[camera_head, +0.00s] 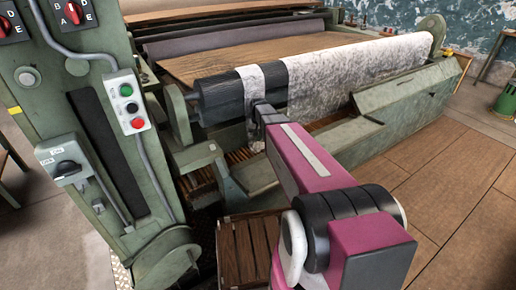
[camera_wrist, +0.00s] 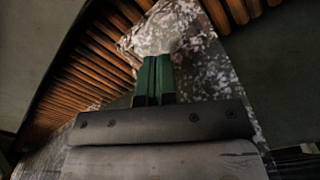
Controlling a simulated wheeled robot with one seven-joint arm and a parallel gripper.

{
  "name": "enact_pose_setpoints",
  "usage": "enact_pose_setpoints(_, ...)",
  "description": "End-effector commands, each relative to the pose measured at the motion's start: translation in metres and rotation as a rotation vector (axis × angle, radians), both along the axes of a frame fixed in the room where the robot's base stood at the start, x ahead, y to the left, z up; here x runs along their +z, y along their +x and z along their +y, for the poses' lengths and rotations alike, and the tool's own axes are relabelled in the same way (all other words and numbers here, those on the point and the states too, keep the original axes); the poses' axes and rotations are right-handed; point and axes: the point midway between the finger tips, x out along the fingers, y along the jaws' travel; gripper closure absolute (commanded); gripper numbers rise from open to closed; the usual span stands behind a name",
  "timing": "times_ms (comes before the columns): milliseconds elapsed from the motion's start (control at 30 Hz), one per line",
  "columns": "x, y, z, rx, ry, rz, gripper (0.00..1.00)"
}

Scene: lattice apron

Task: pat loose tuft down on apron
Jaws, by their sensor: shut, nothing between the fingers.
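The slatted wooden lattice apron (camera_wrist: 90,65) runs diagonally across the wrist view; brown slats (camera_head: 195,186) also show low behind the machine frame in the head view. A pale, fluffy tuft-like patch (camera_wrist: 165,32) lies over the slats just beyond my fingertips. It merges with mottled grey-white fibre on its right, so its edge is unclear. My gripper (camera_wrist: 154,62) has its green fingers shut together and empty, pointing at the patch. I cannot tell whether they touch it. In the head view my magenta arm hides most of the gripper and the spot below it.
A dark roller (camera_head: 222,98) carries a narrow white fibre strip (camera_head: 251,78) and a wide mottled fleece (camera_head: 350,72). Green machine framing (camera_head: 405,100) stands right of my arm. A control column (camera_head: 100,120) with buttons stands left. Open wooden floor (camera_head: 465,185) lies right.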

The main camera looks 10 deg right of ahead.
Motion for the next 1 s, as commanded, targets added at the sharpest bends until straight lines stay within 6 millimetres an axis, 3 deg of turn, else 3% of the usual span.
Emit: enact_pose_setpoints(1000,-0.012,0.000,0.000,0.000,0.000,0.000,1.00)
